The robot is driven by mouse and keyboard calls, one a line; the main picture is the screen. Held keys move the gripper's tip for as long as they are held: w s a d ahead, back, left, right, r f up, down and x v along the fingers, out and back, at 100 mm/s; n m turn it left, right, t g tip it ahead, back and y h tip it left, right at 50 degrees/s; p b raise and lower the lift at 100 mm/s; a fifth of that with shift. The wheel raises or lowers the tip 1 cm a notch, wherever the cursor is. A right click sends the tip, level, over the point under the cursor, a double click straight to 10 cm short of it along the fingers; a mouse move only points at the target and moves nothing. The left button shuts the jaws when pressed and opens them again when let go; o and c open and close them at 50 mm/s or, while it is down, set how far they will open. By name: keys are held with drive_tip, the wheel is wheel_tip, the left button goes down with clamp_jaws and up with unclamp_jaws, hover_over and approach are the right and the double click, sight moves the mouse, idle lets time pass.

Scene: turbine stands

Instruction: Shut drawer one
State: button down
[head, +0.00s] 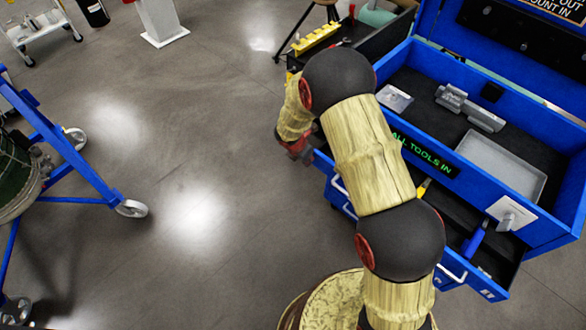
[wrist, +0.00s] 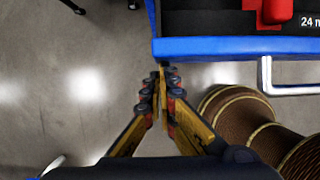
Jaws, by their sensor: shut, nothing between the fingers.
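A blue drawer, with no legible number, stands open under the blue tool chest's top tray (head: 400,85). Its dark inside (head: 505,250) shows at the lower right of the head view, with a blue-handled tool (head: 475,240) in it. In the wrist view a blue drawer front (wrist: 230,47) crosses the top, with a metal handle (wrist: 266,75) at right and a red tool (wrist: 277,10) on black lining. My gripper (wrist: 160,72) is shut and empty, its tips at the front's lower edge near the left corner. Contact is unclear. In the head view my arm hides much of the drawer fronts.
A blue wheeled stand (head: 75,165) is at the left. A dark open case (head: 375,38) stands behind the chest's left side. A white cart (head: 42,30) and a white pedestal (head: 162,20) are farther back. The floor between stand and chest is clear.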

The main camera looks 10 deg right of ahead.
drive_tip(key=w+d+p, duration=0.2)
drive_tip(key=w+d, duration=0.1)
drive_tip(key=d, duration=0.1)
drive_tip(key=w+d+p, duration=0.2)
drive_tip(key=w+d, duration=0.1)
drive_tip(key=d, duration=0.1)
drive_tip(key=w+d+p, duration=0.2)
drive_tip(key=w+d, duration=0.2)
drive_tip(key=d, duration=0.1)
drive_tip(key=shift+w, duration=0.1)
drive_tip(key=shift+a, duration=0.15)
